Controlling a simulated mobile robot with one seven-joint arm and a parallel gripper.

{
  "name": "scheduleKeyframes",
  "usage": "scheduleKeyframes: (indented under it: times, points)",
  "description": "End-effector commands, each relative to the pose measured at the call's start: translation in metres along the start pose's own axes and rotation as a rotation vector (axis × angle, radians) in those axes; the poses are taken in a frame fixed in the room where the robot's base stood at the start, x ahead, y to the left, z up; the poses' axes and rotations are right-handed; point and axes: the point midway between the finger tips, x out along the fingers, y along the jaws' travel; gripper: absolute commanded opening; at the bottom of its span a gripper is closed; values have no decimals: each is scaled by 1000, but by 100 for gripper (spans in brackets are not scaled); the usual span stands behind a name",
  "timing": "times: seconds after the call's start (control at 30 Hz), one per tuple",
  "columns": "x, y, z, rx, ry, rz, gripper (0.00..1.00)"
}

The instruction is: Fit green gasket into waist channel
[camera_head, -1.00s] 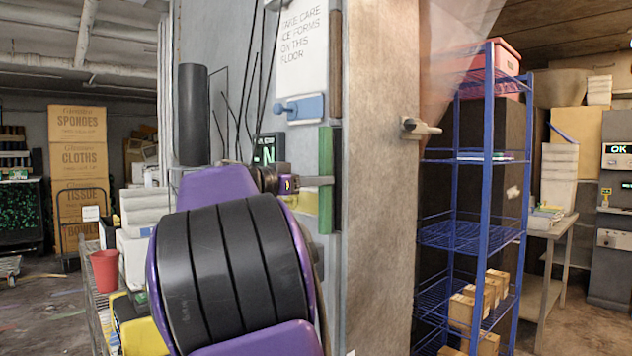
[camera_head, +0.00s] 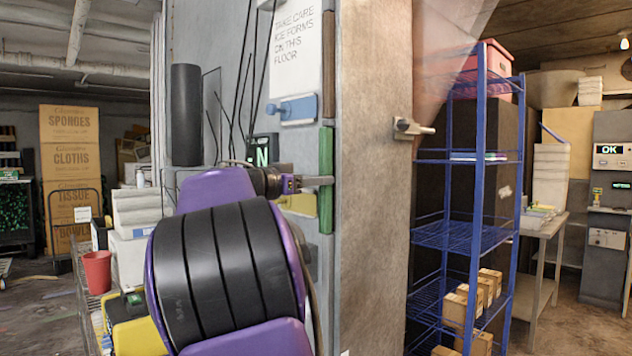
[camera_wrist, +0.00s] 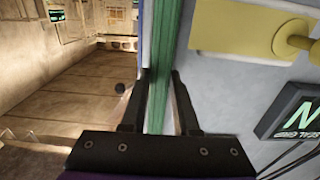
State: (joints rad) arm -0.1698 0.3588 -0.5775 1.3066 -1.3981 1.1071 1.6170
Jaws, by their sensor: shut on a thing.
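The green gasket (camera_head: 326,180) is an upright strip on the edge of the grey door frame, at waist height. In the wrist view the green gasket (camera_wrist: 161,60) runs up the picture between my fingers. My gripper (camera_head: 328,181) reaches it from the left and is shut on it near its middle. In the wrist view my gripper (camera_wrist: 159,75) has one finger on each side of the strip. A dark brown strip (camera_head: 328,65) lines the same edge above the green one. Whether the gasket is seated in the channel behind it cannot be told.
A sign (camera_head: 296,60) and a blue handle (camera_head: 292,109) are on the panel left of the gasket. A metal latch handle (camera_head: 411,129) juts from the wall to the right. A blue wire shelf (camera_head: 465,235) with boxes stands beyond it.

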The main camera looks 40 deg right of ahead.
Motion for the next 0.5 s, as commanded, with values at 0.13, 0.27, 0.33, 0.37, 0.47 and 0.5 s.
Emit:
scheduleKeyframes:
  times: [0.13,0.27,0.33,0.37,0.47,0.5]
  points:
    - [4,0,0,0,1,0,0]
    - [7,0,0,0,1,1,0]
    - [8,0,0,0,1,1,0]
    - [9,0,0,0,1,1,0]
    - [11,0,-1,0,2,1,0]
    - [11,0,-1,0,2,1,33]
